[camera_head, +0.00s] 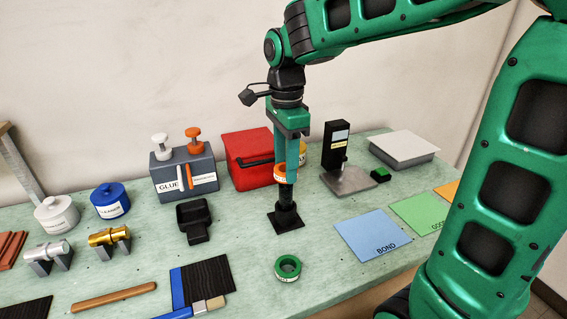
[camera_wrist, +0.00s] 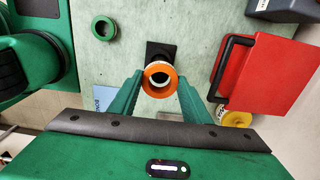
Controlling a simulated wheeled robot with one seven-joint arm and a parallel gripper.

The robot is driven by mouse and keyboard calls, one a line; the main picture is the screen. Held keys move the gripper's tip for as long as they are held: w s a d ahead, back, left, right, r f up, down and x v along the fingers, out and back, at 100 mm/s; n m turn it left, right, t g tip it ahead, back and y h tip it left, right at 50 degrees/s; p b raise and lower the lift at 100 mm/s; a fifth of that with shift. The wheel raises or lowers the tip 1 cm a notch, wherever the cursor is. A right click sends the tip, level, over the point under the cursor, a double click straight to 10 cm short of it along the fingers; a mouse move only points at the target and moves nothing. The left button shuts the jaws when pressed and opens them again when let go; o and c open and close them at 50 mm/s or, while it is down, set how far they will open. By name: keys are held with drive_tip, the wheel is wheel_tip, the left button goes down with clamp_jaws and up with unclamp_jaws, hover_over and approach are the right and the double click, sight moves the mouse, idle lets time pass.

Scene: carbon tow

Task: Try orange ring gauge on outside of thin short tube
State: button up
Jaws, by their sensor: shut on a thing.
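The orange ring gauge (camera_head: 280,171) has a white label and is held between the fingers of my gripper (camera_head: 289,168). In the wrist view, the ring (camera_wrist: 147,80) sits between the two green fingertips (camera_wrist: 160,80). A short black tube-like post (camera_head: 286,207) stands upright on a square black base (camera_head: 287,223) on the bench, directly below the ring. The base also shows behind the ring in the wrist view (camera_wrist: 158,48).
A green ring (camera_head: 288,267) lies in front of the post. A red box (camera_head: 247,147) and a grey GLUE box (camera_head: 185,176) stand behind left. A black gauge stand (camera_head: 335,145) is behind right. The blue BOND mat (camera_head: 371,234) and green mat (camera_head: 418,212) lie clear at right.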

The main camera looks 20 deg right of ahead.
drive_tip(key=shift+f, duration=1.05)
idle(2.0)
drive_tip(key=shift+r, duration=2.05)
